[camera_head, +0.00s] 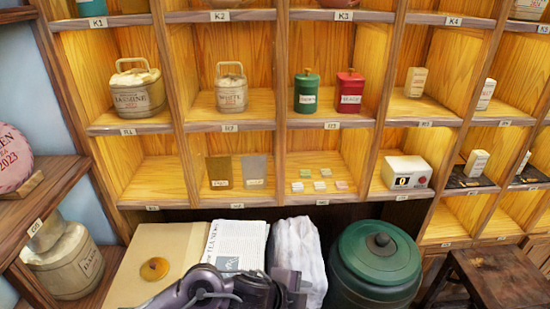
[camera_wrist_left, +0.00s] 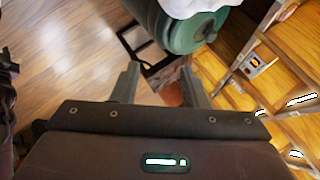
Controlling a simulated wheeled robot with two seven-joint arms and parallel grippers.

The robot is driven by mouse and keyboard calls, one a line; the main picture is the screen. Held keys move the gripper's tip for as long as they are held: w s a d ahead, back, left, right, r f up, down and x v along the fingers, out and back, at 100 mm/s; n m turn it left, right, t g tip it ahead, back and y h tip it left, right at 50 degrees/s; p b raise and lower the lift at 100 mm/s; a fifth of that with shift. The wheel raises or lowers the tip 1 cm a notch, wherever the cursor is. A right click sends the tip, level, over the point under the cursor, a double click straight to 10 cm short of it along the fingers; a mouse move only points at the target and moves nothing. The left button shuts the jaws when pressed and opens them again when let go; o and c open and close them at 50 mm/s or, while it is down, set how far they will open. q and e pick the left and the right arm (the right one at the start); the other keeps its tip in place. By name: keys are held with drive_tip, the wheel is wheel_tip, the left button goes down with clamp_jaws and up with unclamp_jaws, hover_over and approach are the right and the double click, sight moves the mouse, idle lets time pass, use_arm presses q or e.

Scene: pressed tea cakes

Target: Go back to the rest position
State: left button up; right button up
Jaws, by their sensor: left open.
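My left gripper (camera_wrist_left: 160,76) is open in the left wrist view. Its two dark fingers stand apart with nothing between them, above the floor in front of the green lidded canister (camera_wrist_left: 195,30). In the head view my purple-grey left arm lies along the bottom edge, in front of the newspaper (camera_head: 235,243) and the white wrapped bundle (camera_head: 298,255). A round brown tea cake (camera_head: 155,268) lies on the tan sheet (camera_head: 180,243), left of the newspaper. The canister also shows in the head view (camera_head: 375,265), right of the bundle. My right gripper is not in view.
A wooden shelf (camera_head: 235,126) with labelled compartments fills the back, holding baskets, tins, small packets and a white box with a display (camera_head: 405,172). A dark wooden stool (camera_head: 495,280) stands at the right. Open wooden floor (camera_wrist_left: 60,50) shows in the left wrist view.

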use_arm(q)
drive_tip(key=s+a+r+n+t+y, duration=0.3)
drive_tip(key=a+n, duration=0.7)
drive_tip(key=n, duration=0.2)
drive_tip(key=s+a+f+n+g+y, duration=0.2)
drive_tip(key=s+a+n, duration=0.2)
drive_tip(key=s+a, duration=0.3)
drive_tip(key=s+a+f+n+g+y, duration=0.2)
drive_tip(key=s+a+n+g, duration=0.15)
drive_tip(key=a, duration=0.55)
wheel_tip(320, 180, down, 26)
drive_tip(key=s+p, duration=0.1)
drive_tip(key=s+a+f+g+p, duration=0.1)
drive_tip(key=s+a+f, duration=0.2)
drive_tip(key=s+f, duration=1.6)
drive_tip(key=shift+s+f+g+p, duration=0.35)
drive_tip(key=shift+s+p, duration=0.05)
drive_tip(key=shift+s, duration=0.5)
drive_tip(key=shift+d, duration=0.1)
